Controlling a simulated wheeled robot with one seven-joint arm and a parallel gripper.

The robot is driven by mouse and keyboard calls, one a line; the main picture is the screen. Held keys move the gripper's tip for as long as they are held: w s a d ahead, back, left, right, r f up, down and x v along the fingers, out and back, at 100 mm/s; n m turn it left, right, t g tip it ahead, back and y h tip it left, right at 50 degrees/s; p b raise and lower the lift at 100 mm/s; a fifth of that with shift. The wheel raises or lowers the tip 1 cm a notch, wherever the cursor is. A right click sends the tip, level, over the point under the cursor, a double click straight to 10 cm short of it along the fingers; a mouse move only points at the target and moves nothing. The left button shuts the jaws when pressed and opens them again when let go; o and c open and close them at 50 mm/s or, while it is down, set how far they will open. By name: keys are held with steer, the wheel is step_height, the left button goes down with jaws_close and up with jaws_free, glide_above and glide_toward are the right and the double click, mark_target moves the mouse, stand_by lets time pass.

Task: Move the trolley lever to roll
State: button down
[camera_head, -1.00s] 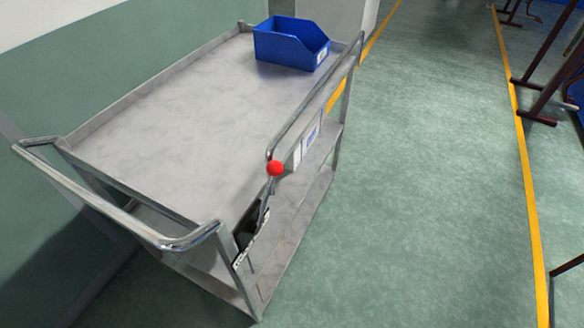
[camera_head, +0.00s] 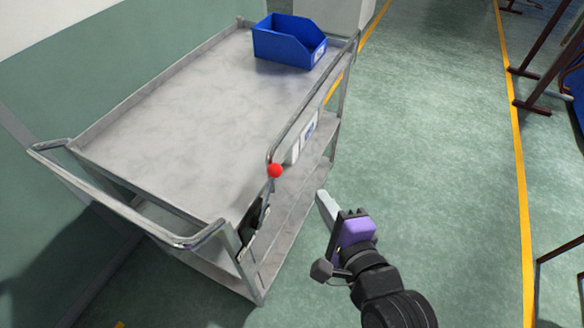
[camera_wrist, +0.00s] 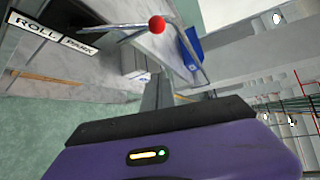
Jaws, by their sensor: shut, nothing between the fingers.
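The trolley (camera_head: 170,125) is a grey metal cart with shelves, standing by the wall. Its lever ends in a red ball knob (camera_head: 275,170) at the near right side, above a dark bracket (camera_head: 250,222). In the wrist view the red knob (camera_wrist: 157,24) is ahead near the top, on a thin rod. A label there reads ROLL (camera_wrist: 37,27) and PARK (camera_wrist: 78,47); the rod reaches towards the PARK end. My gripper (camera_head: 322,196) is shut and empty, to the right of the knob and slightly lower in the picture, apart from it.
A blue bin (camera_head: 290,42) sits at the far end of the trolley's top. The trolley's bent handle (camera_head: 130,215) juts out at the near left. Green floor (camera_head: 430,140) is open on the right, up to a yellow line (camera_head: 522,170) and dark metal frames.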

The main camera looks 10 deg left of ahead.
mark_target(268, 198)
steer(key=shift+w+a+r, duration=0.3)
steer(key=shift+a+r, duration=0.05)
steer(key=shift+w, duration=0.15)
steer(key=w+a+f+p, duration=0.1)
steer(key=w+a+p, duration=0.1)
steer(key=w+a, duration=0.4)
steer(key=shift+a+f+p, duration=0.25)
steer(key=shift+a+p, duration=0.05)
steer(key=shift+a, duration=0.15)
stand_by(0.4)
